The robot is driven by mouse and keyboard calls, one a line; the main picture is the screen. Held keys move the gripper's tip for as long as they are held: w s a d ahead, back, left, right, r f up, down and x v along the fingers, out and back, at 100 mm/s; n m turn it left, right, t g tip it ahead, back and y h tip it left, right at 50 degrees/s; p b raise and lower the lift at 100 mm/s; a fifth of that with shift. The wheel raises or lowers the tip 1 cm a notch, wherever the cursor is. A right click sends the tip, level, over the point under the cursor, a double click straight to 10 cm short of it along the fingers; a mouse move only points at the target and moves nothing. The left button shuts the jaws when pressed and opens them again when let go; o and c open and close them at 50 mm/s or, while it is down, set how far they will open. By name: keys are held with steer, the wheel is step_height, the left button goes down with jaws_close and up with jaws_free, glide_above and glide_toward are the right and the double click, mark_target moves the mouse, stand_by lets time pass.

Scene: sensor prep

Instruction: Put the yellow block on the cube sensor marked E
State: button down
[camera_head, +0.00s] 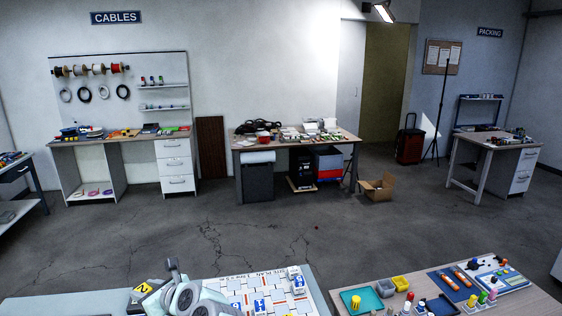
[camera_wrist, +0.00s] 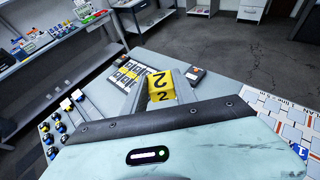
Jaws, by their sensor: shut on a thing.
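My gripper (camera_wrist: 160,97) is shut on the yellow block (camera_wrist: 161,86), which has a black 2 on its faces. The block also shows in the head view (camera_head: 143,289), at the bottom beside my arm. In the wrist view it is over the grey table; I cannot tell its height. Small blue-and-white pieces (camera_head: 298,281) stand on the white plan board (camera_head: 281,277) to the right of my arm in the head view. I cannot read an E on any of them, so I cannot tell which is the cube sensor marked E.
Black-and-white marked pieces (camera_wrist: 127,78) and a small dark box (camera_wrist: 195,74) lie around the block on the table. Yellow-and-dark parts (camera_wrist: 58,127) stand at the left. A second table holds a teal tray (camera_head: 371,297) and small parts.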

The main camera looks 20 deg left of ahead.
steer(key=w+d+f+m+t+h, duration=0.2)
steer(key=w+d+m+t, duration=0.1)
steer(key=d, duration=0.6)
steer(key=w+d+f+m+t+h, duration=0.2)
steer(key=w+d+m+t, duration=0.1)
steer(key=d, duration=0.5)
steer(key=w+d+f+m+t+h, duration=0.2)
steer(key=w+d+m, duration=0.15)
steer(key=d, duration=0.55)
steer(key=s+d+f+m+t+h, duration=0.1)
steer(key=s+d+f+m+h, duration=0.2)
steer(key=d, duration=0.6)
steer(key=s+d+f+m+t+h, duration=0.1)
steer(key=s+d+f+h, duration=0.1)
steer(key=d+f, duration=0.45)
steer(key=s+d+f+m+t+h, duration=0.1)
steer(key=s+d+f+m+h, duration=0.15)
steer(key=d, duration=0.75)
steer(key=s+r+p, duration=0.5)
steer(key=r+p, duration=0.3)
steer(key=p, duration=0.2)
steer(key=s+r+p, duration=0.5)
steer(key=r+p, duration=0.3)
steer(key=p, duration=0.2)
steer(key=shift+s+r+n, duration=0.25)
steer(key=shift+r+n, duration=0.05)
steer(key=shift+r, duration=0.1)
steer(key=shift+d, duration=0.1)
